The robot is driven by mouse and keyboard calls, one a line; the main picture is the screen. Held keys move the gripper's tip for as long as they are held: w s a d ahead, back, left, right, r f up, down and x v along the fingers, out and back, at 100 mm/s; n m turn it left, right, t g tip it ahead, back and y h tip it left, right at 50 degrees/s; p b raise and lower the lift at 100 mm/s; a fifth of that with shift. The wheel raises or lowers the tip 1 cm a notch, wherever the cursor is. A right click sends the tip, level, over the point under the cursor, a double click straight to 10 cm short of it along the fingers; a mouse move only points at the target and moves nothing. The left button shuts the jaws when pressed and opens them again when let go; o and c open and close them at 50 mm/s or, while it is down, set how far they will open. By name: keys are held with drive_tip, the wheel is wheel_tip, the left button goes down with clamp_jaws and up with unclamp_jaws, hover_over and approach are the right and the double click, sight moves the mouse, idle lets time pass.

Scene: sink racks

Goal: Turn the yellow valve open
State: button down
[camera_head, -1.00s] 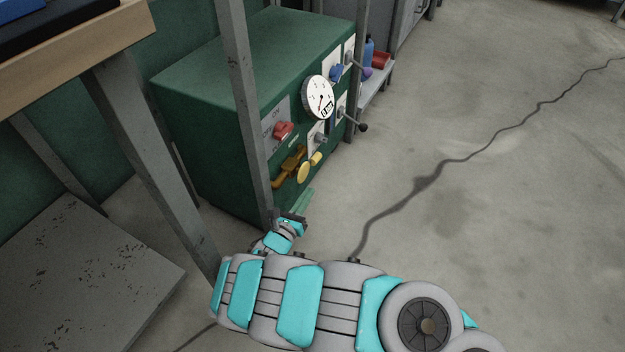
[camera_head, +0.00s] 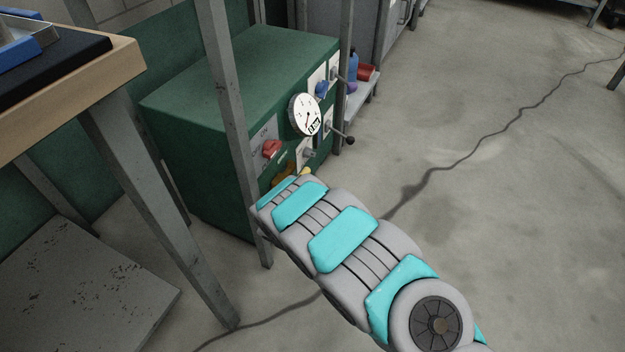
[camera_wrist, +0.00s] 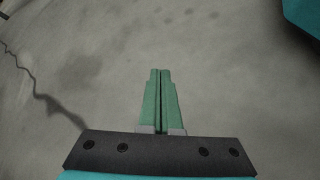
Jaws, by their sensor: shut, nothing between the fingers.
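The yellow valve (camera_head: 305,171) is on the lower front of the green cabinet (camera_head: 240,75) in the head view. Only its top edge shows above my arm, with a bit of the orange-brown pipe (camera_head: 283,175) beside it. The rest of the valve is hidden behind my arm. My gripper (camera_wrist: 160,72) shows in the wrist view, its two green fingers shut together with nothing between them. Only grey floor lies beyond the fingertips there, and no valve is in that view. In the head view my gripper is hidden behind the arm.
A round gauge (camera_head: 305,115), a red knob (camera_head: 271,149) and a black-tipped lever (camera_head: 347,139) sit on the cabinet front. A grey rack post (camera_head: 225,90) stands before it. A wooden-edged table (camera_head: 125,75) is at left. Floor at right is open, with a dark crack-like line.

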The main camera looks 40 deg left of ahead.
drive_tip(key=s+a+f+m+g+y, duration=0.2)
drive_tip(key=s+m+g+y, duration=0.2)
drive_tip(key=s+m+g, duration=0.45)
drive_tip(key=a+r+m+g+y+p, duration=0.1)
drive_tip(key=a+r+m+g+y, duration=0.2)
drive_tip(key=a+m, duration=0.45)
drive_tip(key=w+a+r+m+t+y, duration=0.1)
drive_tip(key=w+a+r+m+y, duration=0.25)
drive_tip(key=w+m+y, duration=0.2)
drive_tip(key=w+a+r+m+y+p, duration=0.1)
drive_tip(key=w+a+r+m+y, duration=0.1)
drive_tip(key=w+r+m+y, duration=0.35)
drive_tip(key=w+a+r+m+t+y, duration=0.1)
drive_tip(key=w+a+r+m+y, duration=0.2)
drive_tip(key=w+m, duration=0.4)
drive_tip(key=w+b+x, duration=0.1)
drive_tip(key=x, duration=0.9)
drive_tip(key=shift+a+r, duration=0.25)
drive_tip(key=shift+r, duration=0.4)
drive_tip(key=shift+a+r, duration=0.2)
drive_tip(key=shift+r, duration=0.45)
drive_tip(key=shift+a+r, duration=0.25)
drive_tip(key=shift+r, duration=0.45)
